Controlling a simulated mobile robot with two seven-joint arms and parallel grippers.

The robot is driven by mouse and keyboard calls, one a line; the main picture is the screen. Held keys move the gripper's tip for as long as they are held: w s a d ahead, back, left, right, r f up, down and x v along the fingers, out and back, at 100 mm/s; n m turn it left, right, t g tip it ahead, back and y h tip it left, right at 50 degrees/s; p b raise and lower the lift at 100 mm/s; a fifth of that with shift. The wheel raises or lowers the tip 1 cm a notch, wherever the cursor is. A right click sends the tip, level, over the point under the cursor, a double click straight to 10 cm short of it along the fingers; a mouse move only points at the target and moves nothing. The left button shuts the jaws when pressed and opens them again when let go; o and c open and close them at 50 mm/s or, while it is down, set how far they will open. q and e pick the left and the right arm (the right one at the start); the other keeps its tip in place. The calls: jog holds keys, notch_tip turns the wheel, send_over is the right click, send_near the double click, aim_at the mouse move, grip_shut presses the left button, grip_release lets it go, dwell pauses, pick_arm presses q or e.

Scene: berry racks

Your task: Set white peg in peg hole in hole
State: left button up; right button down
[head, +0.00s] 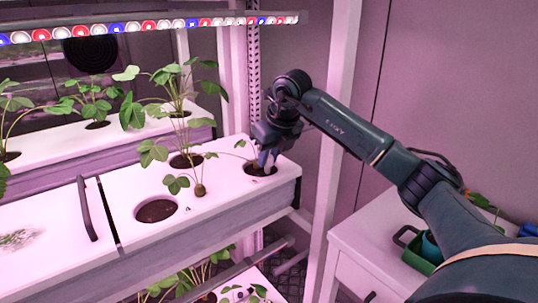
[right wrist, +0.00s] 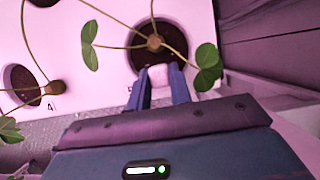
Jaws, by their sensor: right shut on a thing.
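My right gripper (head: 264,158) reaches down over the hole (head: 270,168) at the right end of the front white rack panel (head: 228,168). In the right wrist view the gripper (right wrist: 160,78) is shut on a pale block (right wrist: 158,74), which looks like the white peg. The block lies at the near edge of a dark round hole (right wrist: 146,32). I cannot tell whether any of it is inside. A brown ball with plant stems (right wrist: 154,42) shows over that hole, just beyond the fingertips. My left gripper is not in view.
An open soil-filled hole (head: 157,211) and a planted hole (head: 187,160) lie left of the gripper. Leafy stems hang close to the fingers. A white rack post (head: 334,130) stands right of the panel. A green tray (head: 418,258) sits on the white cabinet (head: 360,238).

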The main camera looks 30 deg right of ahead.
jog(key=shift+f+b, duration=0.75)
jog(key=shift+f, duration=0.65)
jog(key=c, duration=1.2)
grip_release()
jog(key=shift+o, duration=0.6)
jog(key=shift+o, duration=1.4)
jog(key=shift+r, duration=0.1)
jog(key=shift+r+p, duration=2.6)
jog(key=shift+r, duration=0.4)
jog(key=shift+f, duration=0.1)
